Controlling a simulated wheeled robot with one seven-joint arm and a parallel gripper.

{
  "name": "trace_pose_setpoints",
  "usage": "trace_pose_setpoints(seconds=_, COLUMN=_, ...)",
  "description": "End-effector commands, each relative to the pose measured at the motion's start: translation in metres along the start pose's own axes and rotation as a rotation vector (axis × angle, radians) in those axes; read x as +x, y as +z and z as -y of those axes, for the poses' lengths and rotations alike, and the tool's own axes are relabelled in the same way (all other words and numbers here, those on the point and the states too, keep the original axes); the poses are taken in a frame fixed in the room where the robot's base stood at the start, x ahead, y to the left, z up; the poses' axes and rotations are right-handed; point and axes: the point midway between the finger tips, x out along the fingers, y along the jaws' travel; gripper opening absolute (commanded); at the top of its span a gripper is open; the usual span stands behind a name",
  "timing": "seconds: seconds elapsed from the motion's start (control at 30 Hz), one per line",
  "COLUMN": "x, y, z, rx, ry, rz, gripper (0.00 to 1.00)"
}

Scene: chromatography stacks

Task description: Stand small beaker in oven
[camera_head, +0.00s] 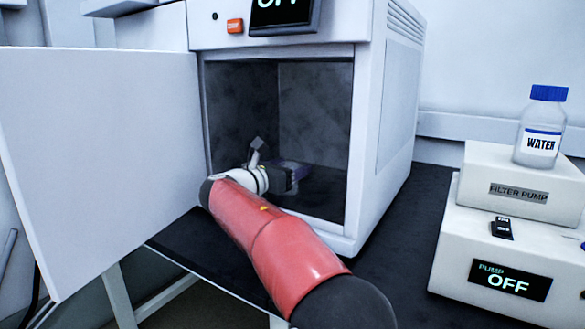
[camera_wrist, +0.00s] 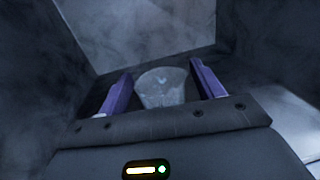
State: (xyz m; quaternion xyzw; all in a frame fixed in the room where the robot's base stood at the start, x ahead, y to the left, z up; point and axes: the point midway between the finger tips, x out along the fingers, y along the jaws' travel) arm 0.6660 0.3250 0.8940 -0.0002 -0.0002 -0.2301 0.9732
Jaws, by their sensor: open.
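The oven (camera_head: 390,110) stands on the dark bench with its door (camera_head: 105,150) swung wide open to the left. My arm reaches through the opening, and my gripper (camera_head: 297,170) is inside the chamber, low down. In the wrist view the small beaker (camera_wrist: 162,88), clear and pale, sits between the two purple fingers of my gripper (camera_wrist: 160,88). The fingers are apart, with a gap showing on each side of the beaker. The beaker looks upright. Its base is hidden by the gripper body, and it is not clearly seen in the head view.
The oven's display (camera_head: 284,12) reads OFF, with an orange switch (camera_head: 235,26) beside it. To the right, a water bottle (camera_head: 541,125) stands on the filter pump (camera_head: 480,200). A second box, the pump (camera_head: 455,262), shows OFF. Bare bench (camera_head: 400,240) lies between oven and pump.

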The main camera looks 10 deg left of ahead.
Motion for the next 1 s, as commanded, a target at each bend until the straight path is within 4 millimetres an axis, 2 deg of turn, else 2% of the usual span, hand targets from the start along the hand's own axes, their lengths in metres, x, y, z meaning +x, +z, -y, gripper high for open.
trace_pose_setpoints(seconds=0.3, x=-0.069, y=0.0, z=-0.001, rx=0.001, ry=0.005, rz=0.0, gripper=0.67)
trace_pose_setpoints(seconds=0.5, x=-0.098, y=-0.001, z=0.0, rx=0.0, ry=0.001, rz=0.0, gripper=0.67)
trace_pose_setpoints(seconds=0.67, x=-0.107, y=0.0, z=0.0, rx=0.0, ry=-0.001, rz=0.0, gripper=0.67)
trace_pose_setpoints(seconds=1.0, x=-0.108, y=0.0, z=0.0, rx=0.0, ry=-0.001, rz=0.0, gripper=0.67)
